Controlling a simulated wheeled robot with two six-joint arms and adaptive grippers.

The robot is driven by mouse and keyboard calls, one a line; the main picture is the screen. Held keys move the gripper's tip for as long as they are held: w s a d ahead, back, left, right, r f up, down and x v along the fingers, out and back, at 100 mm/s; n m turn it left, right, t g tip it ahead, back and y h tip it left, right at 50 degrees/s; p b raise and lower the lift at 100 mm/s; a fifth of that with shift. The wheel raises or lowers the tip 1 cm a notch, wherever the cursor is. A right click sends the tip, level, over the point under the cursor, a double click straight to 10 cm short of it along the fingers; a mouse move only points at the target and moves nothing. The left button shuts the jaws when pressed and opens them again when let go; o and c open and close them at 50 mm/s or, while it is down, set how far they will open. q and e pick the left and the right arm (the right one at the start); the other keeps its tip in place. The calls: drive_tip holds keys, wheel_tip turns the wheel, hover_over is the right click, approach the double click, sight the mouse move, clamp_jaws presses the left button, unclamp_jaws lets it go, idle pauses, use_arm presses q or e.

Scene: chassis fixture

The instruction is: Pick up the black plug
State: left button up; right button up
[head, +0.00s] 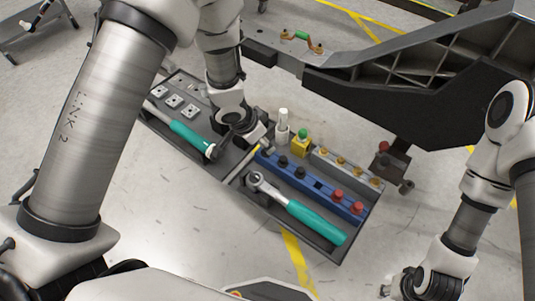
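A blue rail (325,188) lies in the right part of a dark tray. Small black plugs stand on its left half, one black plug (300,172) near the middle and another black plug (282,161) to its left. A dark square spot farther right may be an empty hole. My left gripper (238,145) points down over the tray, left of the rail and apart from the plugs. Its fingertips are mostly hidden. My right gripper (400,285) is low at the bottom right, outside the tray. Its finger opening is not clear.
Red plugs (337,195) stand at the rail's right end. A teal-handled ratchet (300,214) lies in front of the rail, another teal-handled tool (190,137) at left. A grey block with brass pieces (345,165), a yellow-green part (302,142) and a white cylinder (283,122) stand behind. A chassis beam (420,65) crosses behind.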

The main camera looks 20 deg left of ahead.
use_arm(q)
drive_tip(key=b+x, duration=0.1)
drive_tip(key=x, duration=0.2)
drive_tip(key=shift+s+f, duration=0.1)
drive_tip(key=shift+f, duration=0.5)
drive_tip(key=shift+r, duration=0.1)
drive_tip(key=c, duration=0.9)
drive_tip(key=shift+o, duration=0.2)
wheel_tip(320, 180, up, 10)
drive_tip(key=p, duration=0.5)
drive_tip(key=shift+p, duration=0.3)
